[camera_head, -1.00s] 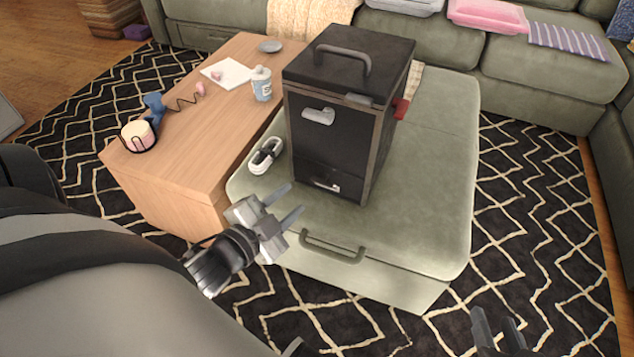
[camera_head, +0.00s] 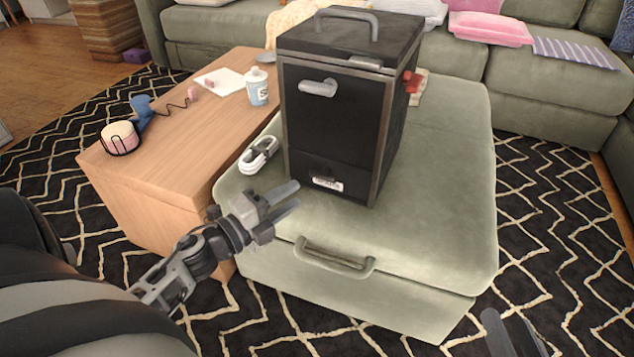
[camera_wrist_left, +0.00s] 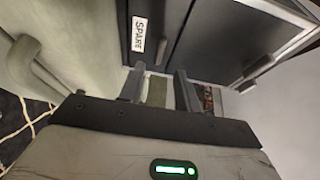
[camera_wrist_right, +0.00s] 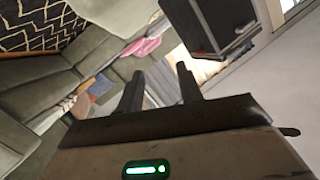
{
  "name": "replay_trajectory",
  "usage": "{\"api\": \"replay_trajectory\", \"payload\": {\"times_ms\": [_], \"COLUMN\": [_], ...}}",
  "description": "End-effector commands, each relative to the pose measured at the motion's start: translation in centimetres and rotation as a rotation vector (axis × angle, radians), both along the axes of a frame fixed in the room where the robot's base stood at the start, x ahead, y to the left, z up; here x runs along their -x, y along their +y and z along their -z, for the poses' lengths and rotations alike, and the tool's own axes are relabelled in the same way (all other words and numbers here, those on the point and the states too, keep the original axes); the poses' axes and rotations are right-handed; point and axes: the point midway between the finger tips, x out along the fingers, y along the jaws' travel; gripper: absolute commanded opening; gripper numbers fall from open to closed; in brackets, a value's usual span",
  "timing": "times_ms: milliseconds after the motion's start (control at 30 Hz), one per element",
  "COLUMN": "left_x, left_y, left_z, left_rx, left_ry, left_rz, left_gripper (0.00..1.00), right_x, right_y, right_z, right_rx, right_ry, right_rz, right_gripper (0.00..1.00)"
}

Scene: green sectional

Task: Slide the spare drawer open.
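A black box cabinet (camera_head: 335,120) stands upright on the green ottoman (camera_head: 440,190). Its lower front is a drawer (camera_head: 312,170) that looks flush and closed. A white label (camera_head: 326,183) sits low on it and reads SPARE in the left wrist view (camera_wrist_left: 139,34). My left gripper (camera_head: 290,197) is open and empty, in front of and a little below the drawer at its left side. Its spread fingers also show in the left wrist view (camera_wrist_left: 158,88). My right gripper (camera_head: 515,330) is at the lower right, away from the box; the right wrist view (camera_wrist_right: 160,82) shows it open and empty.
A coiled white cable (camera_head: 258,155) lies left of the box. A wooden table (camera_head: 180,140) with a bottle (camera_head: 257,87) stands at left. The ottoman's right part is clear.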

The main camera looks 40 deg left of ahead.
Motion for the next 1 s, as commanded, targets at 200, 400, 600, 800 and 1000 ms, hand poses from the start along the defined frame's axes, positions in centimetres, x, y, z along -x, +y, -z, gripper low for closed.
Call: {"api": "replay_trajectory", "payload": {"times_ms": [200, 400, 600, 800, 1000], "left_x": [-4.5, -6.9, -7.6, -7.6, -7.6], "left_y": [-1.0, -1.5, -1.7, -1.7, -1.7], "left_z": [0.0, 0.0, 0.0, 0.0, 0.0], "left_rx": [0.000, 0.001, 0.001, 0.002, 0.002], "left_ry": [-0.003, -0.001, 0.000, 0.000, 0.000], "left_rz": [0.001, 0.000, -0.001, -0.001, -0.001], "left_gripper": [0.34, 0.34, 0.34, 0.34, 0.00], "right_x": [0.0, 0.0, 0.0, 0.0, -0.1], "right_y": [0.1, 0.2, 0.2, 0.2, 0.2], "right_z": [-0.1, -0.2, -0.3, -0.4, -0.4], "right_rx": [-0.025, -0.037, -0.043, -0.045, -0.045], "right_ry": [-0.005, -0.007, -0.007, -0.009, -0.012], "right_rz": [-0.002, -0.004, -0.005, -0.004, -0.003], "right_gripper": [0.36, 0.36, 0.36, 0.36, 0.36]}}
